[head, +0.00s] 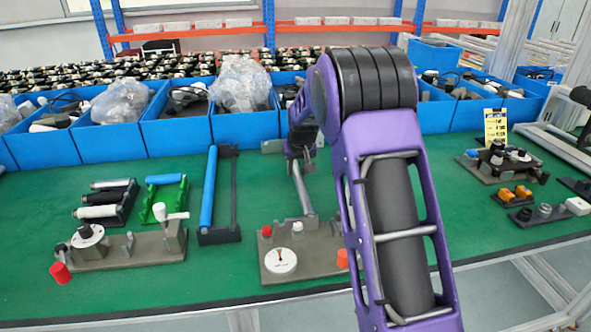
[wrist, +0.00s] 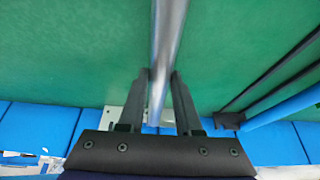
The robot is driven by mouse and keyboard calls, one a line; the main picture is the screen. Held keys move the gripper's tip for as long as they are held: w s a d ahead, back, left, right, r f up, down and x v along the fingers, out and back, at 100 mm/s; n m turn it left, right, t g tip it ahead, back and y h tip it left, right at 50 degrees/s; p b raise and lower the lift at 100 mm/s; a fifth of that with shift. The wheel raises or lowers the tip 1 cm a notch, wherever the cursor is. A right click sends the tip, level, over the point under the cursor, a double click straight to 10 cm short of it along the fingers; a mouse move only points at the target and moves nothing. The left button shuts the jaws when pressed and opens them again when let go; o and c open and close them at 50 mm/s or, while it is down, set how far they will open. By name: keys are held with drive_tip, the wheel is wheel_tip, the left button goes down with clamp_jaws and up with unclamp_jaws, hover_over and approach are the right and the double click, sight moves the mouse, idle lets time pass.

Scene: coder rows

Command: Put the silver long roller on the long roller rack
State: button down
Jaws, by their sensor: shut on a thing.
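The silver long roller (head: 302,190) is held at its far end by my gripper (head: 300,154), right of the long roller rack. In the wrist view the silver roller (wrist: 167,40) runs up between the two fingers of my gripper (wrist: 161,76), which are shut on it. Its near end is close to the back of a grey fixture with a dial; I cannot tell whether they touch. The dark long roller rack (head: 220,236) holds a blue long roller (head: 208,190) on its left side; its right side shows no roller. The rack's end (wrist: 230,121) shows at the wrist view's right.
The dial fixture (head: 275,270) stands in front of the roller. Shorter racks with rollers (head: 102,197) and another fixture (head: 130,250) are at left. Blue bins (head: 178,135) line the table's back.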

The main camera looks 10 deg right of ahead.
sight(295, 166)
drive_tip(key=shift+r, duration=0.15)
drive_tip(key=shift+r+p, duration=1.45)
drive_tip(key=shift+r, duration=0.75)
